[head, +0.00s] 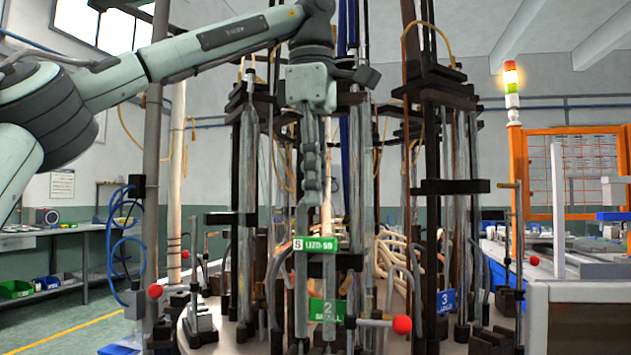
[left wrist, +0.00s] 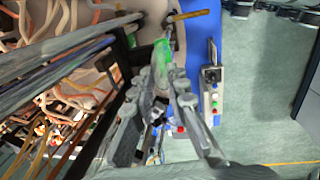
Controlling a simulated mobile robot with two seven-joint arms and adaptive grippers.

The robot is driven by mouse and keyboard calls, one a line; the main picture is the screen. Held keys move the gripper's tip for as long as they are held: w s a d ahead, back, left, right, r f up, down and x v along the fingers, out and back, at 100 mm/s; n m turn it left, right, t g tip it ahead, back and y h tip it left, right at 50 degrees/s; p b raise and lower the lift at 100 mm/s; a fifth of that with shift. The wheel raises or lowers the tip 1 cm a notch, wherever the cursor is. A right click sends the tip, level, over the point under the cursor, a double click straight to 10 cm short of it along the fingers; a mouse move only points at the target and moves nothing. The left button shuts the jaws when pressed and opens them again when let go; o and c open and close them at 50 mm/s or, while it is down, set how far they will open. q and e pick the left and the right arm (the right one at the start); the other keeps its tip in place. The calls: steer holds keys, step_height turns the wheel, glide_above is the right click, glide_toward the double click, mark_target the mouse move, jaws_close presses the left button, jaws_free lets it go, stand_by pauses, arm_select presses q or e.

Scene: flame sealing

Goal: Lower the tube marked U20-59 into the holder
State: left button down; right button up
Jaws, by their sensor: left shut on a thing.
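My left gripper (head: 312,195) points straight down in the middle of the head view. It is shut on the grey tube (head: 301,275), which hangs about upright with a green tag reading S U20-59 (head: 314,245). In the left wrist view the gripper's fingers (left wrist: 165,95) flank the tube, and its green tag (left wrist: 163,50) shows just beyond them. A holder marked 2 SMALL (head: 327,311) stands on the round rig just below the tag. The tube's lower end overlaps this holder's dark parts, so I cannot tell whether it is inside. My right gripper is not in view.
A holder marked 3 LARGE (head: 446,303) stands to the right. Dark posts and other long tubes crowd both sides. Red-knobbed levers (head: 402,324) stick out in front. A workbench (head: 575,300) stands at the right, and open floor (head: 60,325) lies at the left.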

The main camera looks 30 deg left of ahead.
arm_select(q)
steer(key=shift+f+b, duration=1)
steer(key=shift+f, duration=0.6)
stand_by(0.4)
steer(key=c, duration=1.4)
jaws_free()
steer(key=shift+c, duration=0.2)
steer(key=shift+r, duration=0.15)
steer(key=shift+r+p, duration=1.25)
steer(key=shift+p, duration=0.1)
steer(key=shift+r, duration=0.95)
steer(key=shift+f, duration=0.1)
